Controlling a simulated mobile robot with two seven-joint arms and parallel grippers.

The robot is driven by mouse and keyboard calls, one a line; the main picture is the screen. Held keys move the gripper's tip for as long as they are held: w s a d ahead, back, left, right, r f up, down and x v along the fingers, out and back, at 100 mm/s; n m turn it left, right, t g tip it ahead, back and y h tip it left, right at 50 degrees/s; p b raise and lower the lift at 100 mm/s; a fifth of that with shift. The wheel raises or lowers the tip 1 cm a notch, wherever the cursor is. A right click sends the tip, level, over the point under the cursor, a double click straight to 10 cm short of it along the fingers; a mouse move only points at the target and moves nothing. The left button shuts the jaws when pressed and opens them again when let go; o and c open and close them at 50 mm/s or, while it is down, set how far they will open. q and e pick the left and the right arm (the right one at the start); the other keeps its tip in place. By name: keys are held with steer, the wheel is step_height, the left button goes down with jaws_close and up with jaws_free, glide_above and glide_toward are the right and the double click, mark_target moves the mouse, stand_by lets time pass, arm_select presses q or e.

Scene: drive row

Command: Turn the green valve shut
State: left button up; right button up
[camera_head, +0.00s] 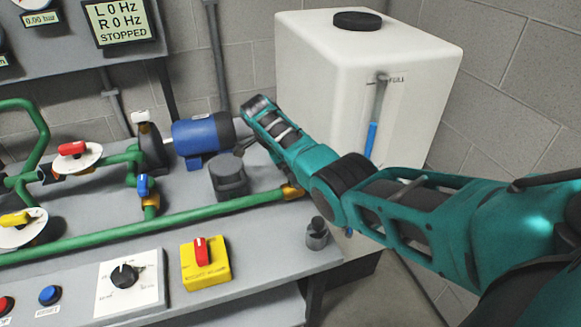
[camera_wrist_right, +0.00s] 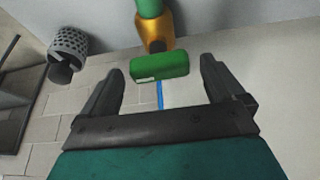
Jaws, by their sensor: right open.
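The green valve handle (camera_wrist_right: 160,67) shows in the right wrist view, a short green bar lying crosswise below a brass valve body (camera_wrist_right: 155,32) on a green pipe (camera_wrist_right: 150,8). My right gripper (camera_wrist_right: 161,68) is open there, one finger on each side of the handle in the picture, with gaps to both. I cannot tell how far ahead of the fingertips the handle is. In the head view the brass body (camera_head: 291,192) shows at the right end of the long green pipe (camera_head: 200,213). My right arm hides the green handle, and I cannot make out the fingers there. My left gripper is not in view.
A white tank (camera_head: 330,75) stands behind the arm. A grey cup (camera_head: 317,234) sits at the bench's right end. A yellow box with a red switch (camera_head: 205,265), a dial panel (camera_head: 131,284) and a blue motor (camera_head: 203,137) are on the bench. Red, yellow and blue valve handles are left.

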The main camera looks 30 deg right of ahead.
steer(key=p+v, duration=0.1)
steer(key=v, duration=1.2)
steer(key=shift+s+f, duration=0.1)
